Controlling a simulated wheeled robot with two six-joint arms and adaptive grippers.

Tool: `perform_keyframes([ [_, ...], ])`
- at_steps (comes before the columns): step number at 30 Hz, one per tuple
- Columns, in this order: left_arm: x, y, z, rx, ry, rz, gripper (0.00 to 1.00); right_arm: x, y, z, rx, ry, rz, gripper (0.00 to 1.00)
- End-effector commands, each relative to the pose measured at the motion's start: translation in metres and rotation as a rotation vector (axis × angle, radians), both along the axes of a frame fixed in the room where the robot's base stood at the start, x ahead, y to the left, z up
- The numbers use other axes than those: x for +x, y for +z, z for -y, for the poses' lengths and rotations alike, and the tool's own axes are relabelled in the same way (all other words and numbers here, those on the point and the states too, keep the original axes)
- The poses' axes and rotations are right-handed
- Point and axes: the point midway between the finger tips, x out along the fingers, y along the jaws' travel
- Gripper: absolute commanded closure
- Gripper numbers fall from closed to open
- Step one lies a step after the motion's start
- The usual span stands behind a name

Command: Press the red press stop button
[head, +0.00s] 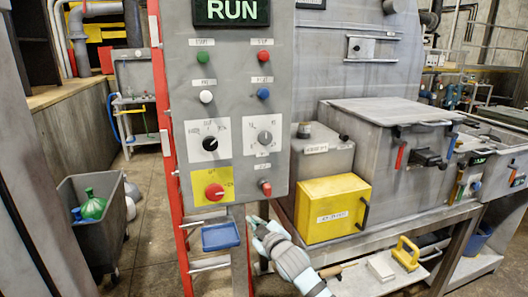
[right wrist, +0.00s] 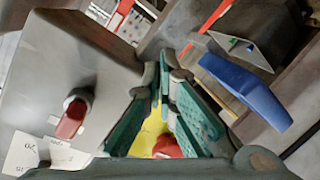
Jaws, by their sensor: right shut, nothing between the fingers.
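On the grey control panel (head: 238,130), a small red button (head: 265,58) sits at upper right under a label that seems to read STOP, beside a green button (head: 202,57). Lower left, a larger red mushroom button (head: 213,192) stands on a yellow plate (head: 228,173). In the right wrist view the mushroom button (right wrist: 167,147) and yellow plate show beyond the fingers, partly hidden. My right gripper (head: 258,222) is shut and empty just below the panel's lower right corner, below both red buttons; it also shows in the wrist view (right wrist: 163,85). My left gripper is out of view.
The display (head: 231,12) reads RUN. White (head: 206,96) and blue (head: 263,93) buttons, two knobs and a red-handled switch (head: 265,187) share the panel. A yellow box (head: 332,209) stands right of my gripper.

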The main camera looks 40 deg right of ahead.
Motion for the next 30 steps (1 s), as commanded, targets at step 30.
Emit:
perform_keyframes([
  [30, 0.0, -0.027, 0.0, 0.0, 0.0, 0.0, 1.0, -0.089, 0.457, 0.007, -0.578, -0.047, 0.885, 1.0],
])
